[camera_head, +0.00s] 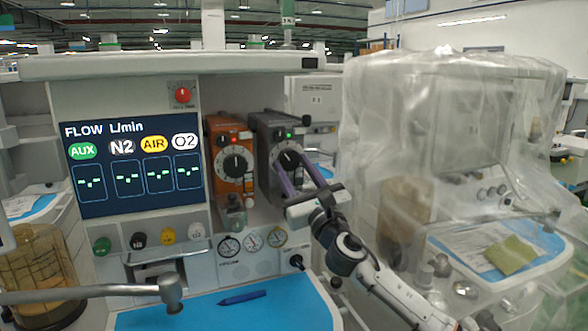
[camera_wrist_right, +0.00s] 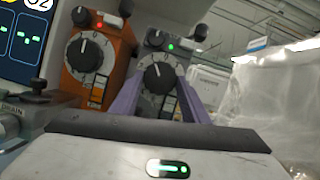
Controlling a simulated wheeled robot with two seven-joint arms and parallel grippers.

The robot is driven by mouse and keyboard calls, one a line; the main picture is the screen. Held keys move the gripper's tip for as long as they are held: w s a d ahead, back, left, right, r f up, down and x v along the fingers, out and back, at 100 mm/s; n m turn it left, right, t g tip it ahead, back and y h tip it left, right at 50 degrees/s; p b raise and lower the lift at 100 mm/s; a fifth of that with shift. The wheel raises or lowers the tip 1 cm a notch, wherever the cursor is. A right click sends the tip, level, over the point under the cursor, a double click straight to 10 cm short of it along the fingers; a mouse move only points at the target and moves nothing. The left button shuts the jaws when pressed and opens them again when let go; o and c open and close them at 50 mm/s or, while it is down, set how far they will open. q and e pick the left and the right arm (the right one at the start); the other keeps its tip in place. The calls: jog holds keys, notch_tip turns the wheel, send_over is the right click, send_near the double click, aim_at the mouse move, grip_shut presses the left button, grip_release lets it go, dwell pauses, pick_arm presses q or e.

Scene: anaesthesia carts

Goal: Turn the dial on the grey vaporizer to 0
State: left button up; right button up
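The grey vaporizer (camera_head: 266,126) stands to the right of the orange one on the anaesthesia cart, with a green light on top. It also shows in the right wrist view (camera_wrist_right: 150,46). Its round black dial (camera_wrist_right: 158,78) faces me with a white pointer mark near the top; the exact setting is too small to read. My right gripper (camera_head: 293,164) is open, its two purple fingers apart with the tips at the left and right sides of the dial. I cannot tell whether they touch it. The fingers hide part of the vaporizer's front. My left gripper is not in view.
The orange vaporizer (camera_head: 231,155) stands close on the left, with its own dial. A flow screen (camera_head: 130,165) is further left. Gauges (camera_head: 253,240) sit below. A blue work surface (camera_head: 290,305) holds a pen. A plastic-covered cart (camera_head: 450,130) stands at right.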

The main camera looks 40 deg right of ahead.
jog(key=c, duration=0.4)
jog(key=shift+o, duration=0.2)
jog(key=shift+m, duration=0.5)
jog(key=shift+a+m+h, duration=0.1)
jog(key=shift+m+h, duration=0.2)
jog(key=shift+h, duration=0.1)
jog(key=m+h, duration=0.1)
jog(key=m, duration=0.1)
jog(key=m+h, duration=0.1)
jog(key=m, duration=0.1)
jog(key=shift+a+g, duration=0.15)
jog(key=shift+g, duration=0.15)
jog(key=shift+w+a+m+g+h, duration=0.1)
jog(key=shift+m+g+h, duration=0.3)
jog(key=shift+m, duration=0.7)
jog(key=shift+m+g+h, duration=0.2)
jog(key=shift+m+h, duration=0.4)
jog(key=shift+m, duration=0.5)
